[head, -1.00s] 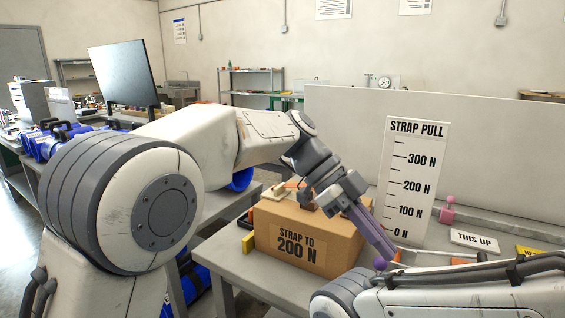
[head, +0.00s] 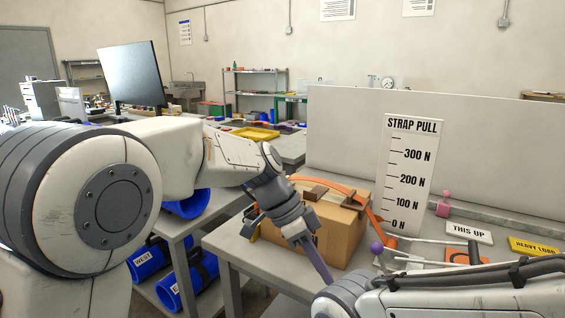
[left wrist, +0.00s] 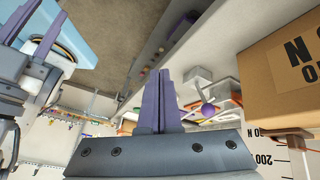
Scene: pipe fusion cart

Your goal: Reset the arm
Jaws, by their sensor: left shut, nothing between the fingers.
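My left arm comes in from the left of the head view and bends down over the near side of the table. Its gripper (head: 325,275) is shut and empty, with fingers pointing down in front of the cardboard box (head: 345,238). In the left wrist view its purple fingers (left wrist: 161,90) lie together with nothing between them. The box also shows there (left wrist: 262,75), apart from the fingers. My right arm (head: 440,297) lies across the lower right of the head view, its gripper out of that picture. Purple finger-like parts (left wrist: 47,38) show at the left wrist view's left edge.
An orange strap (head: 345,187) lies over the box. Behind stands the strap pull scale board (head: 409,165). Blue pipes (head: 152,262) sit on the lower shelf at left.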

